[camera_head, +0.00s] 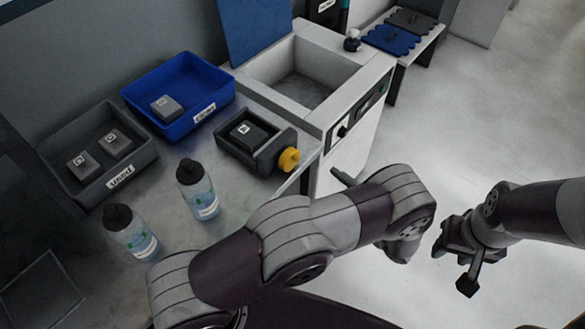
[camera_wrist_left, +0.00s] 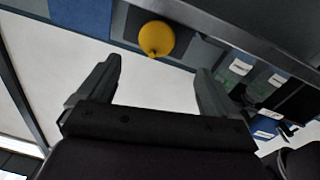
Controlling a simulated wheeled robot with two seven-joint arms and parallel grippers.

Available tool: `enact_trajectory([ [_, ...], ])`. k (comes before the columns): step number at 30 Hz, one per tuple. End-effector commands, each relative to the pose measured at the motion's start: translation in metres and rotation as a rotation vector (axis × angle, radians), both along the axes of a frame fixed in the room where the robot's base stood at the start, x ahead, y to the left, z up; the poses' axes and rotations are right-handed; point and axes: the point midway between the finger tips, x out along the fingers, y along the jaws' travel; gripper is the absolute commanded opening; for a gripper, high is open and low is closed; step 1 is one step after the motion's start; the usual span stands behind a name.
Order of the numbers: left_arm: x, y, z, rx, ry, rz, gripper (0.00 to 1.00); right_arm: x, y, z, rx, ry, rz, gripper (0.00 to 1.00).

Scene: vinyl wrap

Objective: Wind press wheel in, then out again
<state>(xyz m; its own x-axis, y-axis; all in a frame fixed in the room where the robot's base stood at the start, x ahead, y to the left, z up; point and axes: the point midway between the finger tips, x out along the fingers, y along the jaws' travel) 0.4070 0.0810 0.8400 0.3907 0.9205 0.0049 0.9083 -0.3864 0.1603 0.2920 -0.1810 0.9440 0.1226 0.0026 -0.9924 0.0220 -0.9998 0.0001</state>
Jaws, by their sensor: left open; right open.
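The press (camera_head: 257,137) is a dark grey frame on the table, with a labelled dark block in it. Its yellow wheel (camera_head: 289,160) is on the side facing the table's right edge. My left gripper (camera_head: 345,178) is mostly hidden behind its own arm, to the right of the wheel. In the left wrist view its two fingers (camera_wrist_left: 155,85) are open and empty. The yellow wheel (camera_wrist_left: 156,38) shows beyond them, between the fingers and apart from them. My right gripper (camera_head: 462,255) is open and empty over the floor, far right of the press.
A blue bin (camera_head: 209,114) with one block and a grey bin (camera_head: 148,163) with two blocks stand left of the press. Two bottles (camera_head: 198,190) (camera_head: 131,232) stand in front. A white machine with an open basin (camera_head: 317,57) is behind.

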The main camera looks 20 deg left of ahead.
Motion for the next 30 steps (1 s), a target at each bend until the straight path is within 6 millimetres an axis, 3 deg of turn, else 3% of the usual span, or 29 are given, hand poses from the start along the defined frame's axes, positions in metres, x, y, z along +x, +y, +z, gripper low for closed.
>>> enact_trajectory([
  [6,0.022,0.053,0.005,-0.002,0.002,0.005,0.93,0.000,0.000,0.017,0.000,0.000,0.000,0.43],
  [12,0.039,0.089,0.004,-0.004,0.002,0.001,0.93,0.000,0.000,0.024,0.000,0.000,0.000,0.43],
  [17,0.044,0.101,0.003,-0.005,0.001,-0.002,0.93,0.000,0.000,0.026,0.000,0.000,0.000,0.43],
  [24,0.045,0.102,0.002,-0.005,0.000,-0.002,0.93,0.000,0.000,0.025,0.000,0.000,0.000,0.43],
  [30,0.045,0.102,0.002,-0.005,0.001,-0.002,0.36,0.000,0.000,0.025,0.000,0.000,0.000,0.43],
])
